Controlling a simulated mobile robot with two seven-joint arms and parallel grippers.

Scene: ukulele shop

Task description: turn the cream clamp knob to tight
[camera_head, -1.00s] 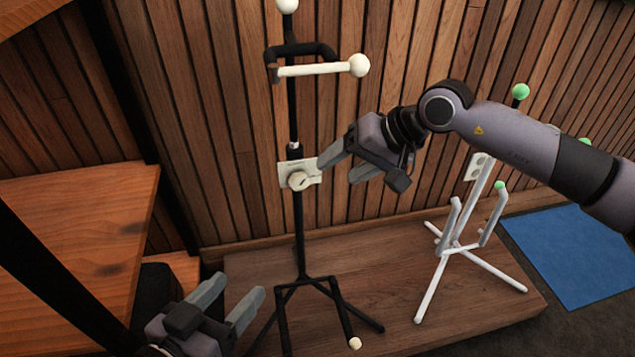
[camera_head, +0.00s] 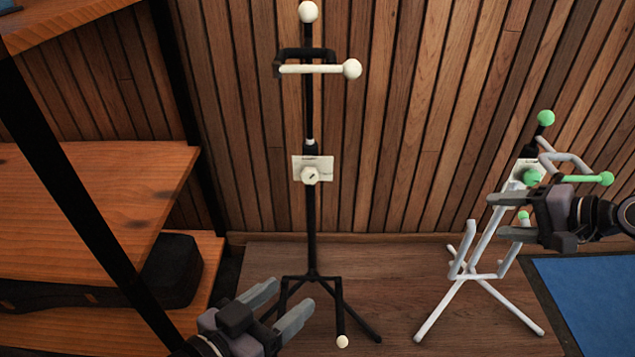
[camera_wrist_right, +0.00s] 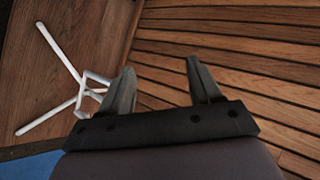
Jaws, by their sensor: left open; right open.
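The cream clamp knob (camera_head: 310,175) sits on a small cream plate (camera_head: 322,161) partway up the black stand (camera_head: 311,225). A dark mark shows on its face; I cannot read the plate. My right gripper (camera_head: 492,217) is open and empty, well to the right of the knob, in front of the white stand with green parts in the head view. It also shows in the right wrist view (camera_wrist_right: 160,78), with nothing between the fingers. My left gripper (camera_head: 290,304) is open and empty, low in front of the black stand's legs, below the knob.
The white stand (camera_head: 480,235) has a green knob (camera_head: 532,177) close to my right gripper. A wooden shelf (camera_head: 90,210) with a dark post is at left. A slatted wall is behind the stands. A blue mat (camera_head: 590,295) lies at right. Space directly before the cream knob is clear.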

